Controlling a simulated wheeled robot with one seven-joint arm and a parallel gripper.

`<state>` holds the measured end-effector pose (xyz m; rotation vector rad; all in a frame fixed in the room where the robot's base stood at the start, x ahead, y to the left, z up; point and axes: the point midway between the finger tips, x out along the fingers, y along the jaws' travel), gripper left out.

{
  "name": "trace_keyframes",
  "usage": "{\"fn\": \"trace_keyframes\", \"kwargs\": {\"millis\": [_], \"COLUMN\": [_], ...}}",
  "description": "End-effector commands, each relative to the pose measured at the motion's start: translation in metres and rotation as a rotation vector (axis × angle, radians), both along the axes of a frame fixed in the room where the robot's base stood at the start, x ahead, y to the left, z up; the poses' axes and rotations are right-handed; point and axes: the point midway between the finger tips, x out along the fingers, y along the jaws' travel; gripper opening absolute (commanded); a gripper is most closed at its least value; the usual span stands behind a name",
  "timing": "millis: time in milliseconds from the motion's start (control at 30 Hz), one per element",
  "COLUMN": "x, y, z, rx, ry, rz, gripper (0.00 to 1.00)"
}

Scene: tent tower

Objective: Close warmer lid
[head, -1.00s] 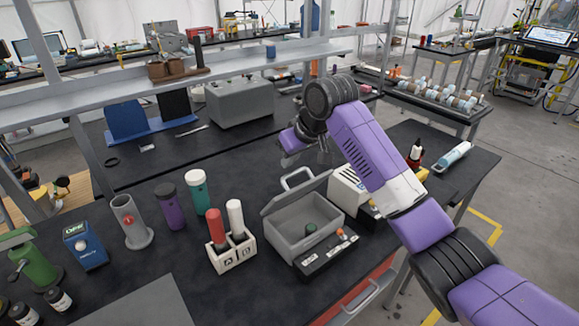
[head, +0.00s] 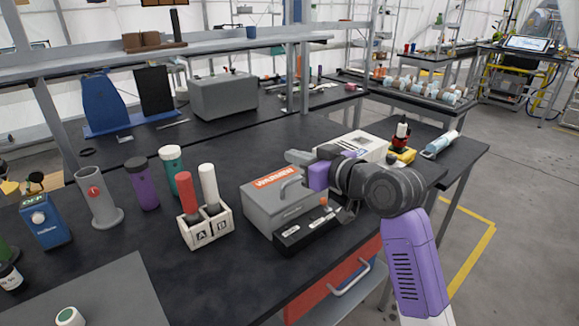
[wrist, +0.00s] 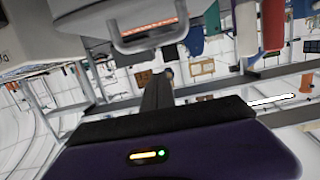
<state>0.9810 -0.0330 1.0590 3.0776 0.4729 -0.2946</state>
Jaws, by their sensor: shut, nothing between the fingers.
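The warmer (head: 275,213) is a grey box on the black bench, in the middle of the head view. Its lid (head: 262,187) lies down over the box, with an orange label and a grey loop handle (head: 291,186) on it. The handle also shows at the top of the wrist view (wrist: 150,45), apart from my fingers. My gripper (wrist: 167,74) is shut and empty, its dark fingers together. In the head view my wrist is close to the right side of the warmer, and my fingertips are hard to make out there.
A black control strip (head: 306,232) lies along the warmer's front. A white rack (head: 206,229) with a red and a white tube stands to the left. A white device (head: 352,146) stands behind my arm. A purple container (head: 142,184) stands farther left.

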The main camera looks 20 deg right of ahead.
Motion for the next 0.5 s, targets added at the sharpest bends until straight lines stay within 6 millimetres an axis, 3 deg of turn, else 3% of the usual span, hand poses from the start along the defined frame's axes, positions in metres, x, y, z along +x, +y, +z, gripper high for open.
{"fn": "trace_keyframes", "kwargs": {"millis": [33, 367, 500], "x": [-0.004, -0.020, -0.024], "y": [0.000, -0.006, -0.007], "z": [-0.017, -0.034, -0.037], "rx": [0.013, 0.074, 0.070], "ry": [-0.031, -0.222, -0.220], "rz": [0.001, 0.000, 0.002], "gripper": [0.00, 0.00, 0.00]}}
